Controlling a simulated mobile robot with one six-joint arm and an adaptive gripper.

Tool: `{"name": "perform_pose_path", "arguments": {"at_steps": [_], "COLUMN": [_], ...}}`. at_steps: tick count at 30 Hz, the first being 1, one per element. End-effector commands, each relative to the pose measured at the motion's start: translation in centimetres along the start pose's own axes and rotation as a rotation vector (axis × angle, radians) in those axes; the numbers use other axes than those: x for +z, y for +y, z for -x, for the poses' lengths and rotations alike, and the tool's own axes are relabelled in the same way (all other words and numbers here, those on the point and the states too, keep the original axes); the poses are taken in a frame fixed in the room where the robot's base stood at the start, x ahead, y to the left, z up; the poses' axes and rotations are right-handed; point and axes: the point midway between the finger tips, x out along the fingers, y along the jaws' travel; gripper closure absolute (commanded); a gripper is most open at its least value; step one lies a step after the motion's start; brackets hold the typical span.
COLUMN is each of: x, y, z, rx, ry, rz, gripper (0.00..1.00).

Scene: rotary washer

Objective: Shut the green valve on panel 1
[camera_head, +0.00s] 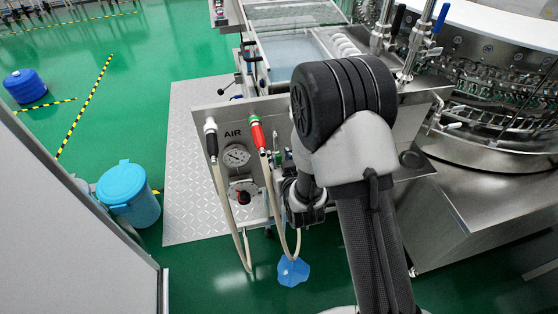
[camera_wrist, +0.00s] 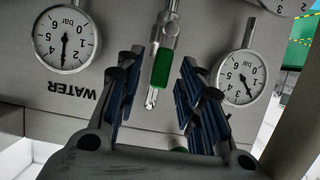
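In the wrist view, the green valve handle (camera_wrist: 162,67) shows upside down on a grey metal panel (camera_wrist: 120,15). It lies along a silver fitting and points toward my gripper. My gripper (camera_wrist: 160,82) is open, with one blue-padded finger on each side of the handle and a visible gap on both sides. No contact shows; the depth between fingertips and handle is hard to judge. In the head view, my arm covers the valve and most of the gripper. No panel number is readable.
Round pressure gauges flank the valve left (camera_wrist: 66,38) and right (camera_wrist: 240,77); the panel reads WATER. In the head view, an AIR gauge (camera_head: 236,155) and hanging hoses (camera_head: 228,215) are left of my arm. A blue bin (camera_head: 129,192) stands on the green floor.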

Motion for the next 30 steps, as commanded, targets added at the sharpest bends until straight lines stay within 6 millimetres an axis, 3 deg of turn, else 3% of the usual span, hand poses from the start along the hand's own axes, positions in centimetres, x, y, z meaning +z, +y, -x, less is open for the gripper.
{"name": "perform_pose_path", "arguments": {"at_steps": [5,14,30], "x": [0.04,0.00,0.00], "y": [0.01,0.01,0.00], "z": [-1.35,-1.49,-1.47], "rx": [0.000,0.000,0.000], "ry": [0.000,0.000,0.000], "rz": [0.000,0.000,0.000], "gripper": [0.65,0.65,1.00]}}
